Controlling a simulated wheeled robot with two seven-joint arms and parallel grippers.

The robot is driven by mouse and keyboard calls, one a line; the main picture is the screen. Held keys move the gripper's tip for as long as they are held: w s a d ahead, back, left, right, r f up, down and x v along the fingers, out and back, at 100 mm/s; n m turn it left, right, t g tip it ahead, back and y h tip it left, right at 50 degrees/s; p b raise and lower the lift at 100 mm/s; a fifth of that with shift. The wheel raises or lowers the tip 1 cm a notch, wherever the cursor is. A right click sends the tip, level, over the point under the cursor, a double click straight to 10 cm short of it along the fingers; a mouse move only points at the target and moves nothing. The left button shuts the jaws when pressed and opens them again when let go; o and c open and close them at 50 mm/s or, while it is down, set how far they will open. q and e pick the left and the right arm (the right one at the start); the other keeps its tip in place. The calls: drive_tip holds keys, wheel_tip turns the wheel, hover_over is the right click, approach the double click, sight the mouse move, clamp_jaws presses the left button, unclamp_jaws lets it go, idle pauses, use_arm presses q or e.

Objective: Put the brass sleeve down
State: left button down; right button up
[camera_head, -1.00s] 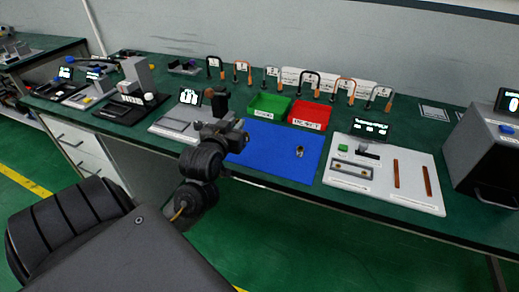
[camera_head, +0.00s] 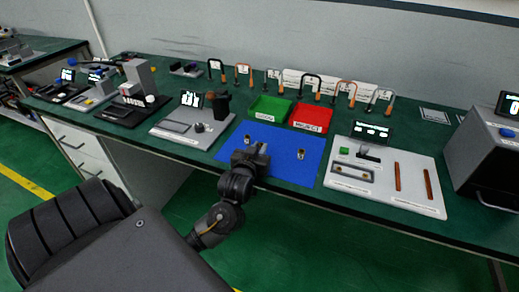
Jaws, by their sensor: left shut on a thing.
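My left gripper (camera_head: 258,150) is low over the left part of the blue mat (camera_head: 282,173). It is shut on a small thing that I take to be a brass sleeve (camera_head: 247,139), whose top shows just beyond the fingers. The fingers hide most of it, and I cannot tell whether it touches the mat. Another small metal sleeve (camera_head: 301,153) stands on the mat to the right, apart from the gripper. My right gripper is not in view.
A green bin (camera_head: 268,108) and a red bin (camera_head: 311,118) stand behind the mat. A white board (camera_head: 410,204) with copper-coloured strips is at right, and a grey fixture board (camera_head: 170,130) at left.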

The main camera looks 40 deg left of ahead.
use_arm(q)
drive_tip(key=c, duration=1.3)
unclamp_jaws()
drive_tip(key=shift+c, duration=0.2)
